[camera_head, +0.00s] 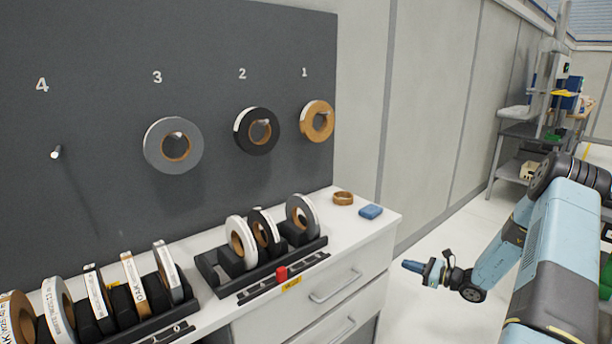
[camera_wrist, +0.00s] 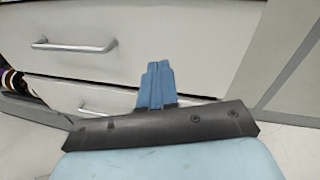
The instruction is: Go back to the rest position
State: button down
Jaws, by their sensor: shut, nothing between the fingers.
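My gripper (camera_head: 412,266) is at the end of my blue and black arm, low and to the right of the white drawer cabinet (camera_head: 350,262) in the head view. It is out over open floor, apart from the cabinet. In the wrist view its blue fingers (camera_wrist: 158,84) are together and hold nothing. Behind them are the cabinet's drawer fronts and a metal handle (camera_wrist: 75,46).
A dark board (camera_head: 95,140) carries a grey roll (camera_head: 158,160), a black roll (camera_head: 243,148) and a tan roll (camera_head: 307,135) on pegs 3, 2 and 1. Peg 4 (camera_head: 56,152) is bare. Racks of rolls stand on the counter, with a blue block (camera_head: 371,212) near its right end. Floor is clear right of the cabinet.

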jog(key=s+a+r+n+g+h, duration=0.2)
jog(key=s+a+r+n+g, duration=0.4)
jog(key=r, duration=0.7)
jog(key=s+a+r+n+g+h, duration=0.2)
jog(key=s+a+r+n+g, duration=0.1)
jog(key=s+a+r+n, duration=0.75)
jog(key=s+d+r+n+t+h, duration=0.1)
jog(key=s+r+n+t+h, duration=0.1)
jog(key=s+r, duration=0.6)
jog(key=s+d+r+n+t+h, duration=0.1)
jog(key=s+r+n+h, duration=0.4)
jog(key=s, duration=1.1)
jog(key=shift+r+t+h, duration=0.5)
jog(key=shift+r+h, duration=0.6)
jog(key=shift+r, duration=0.9)
jog(key=shift+n, duration=0.25)
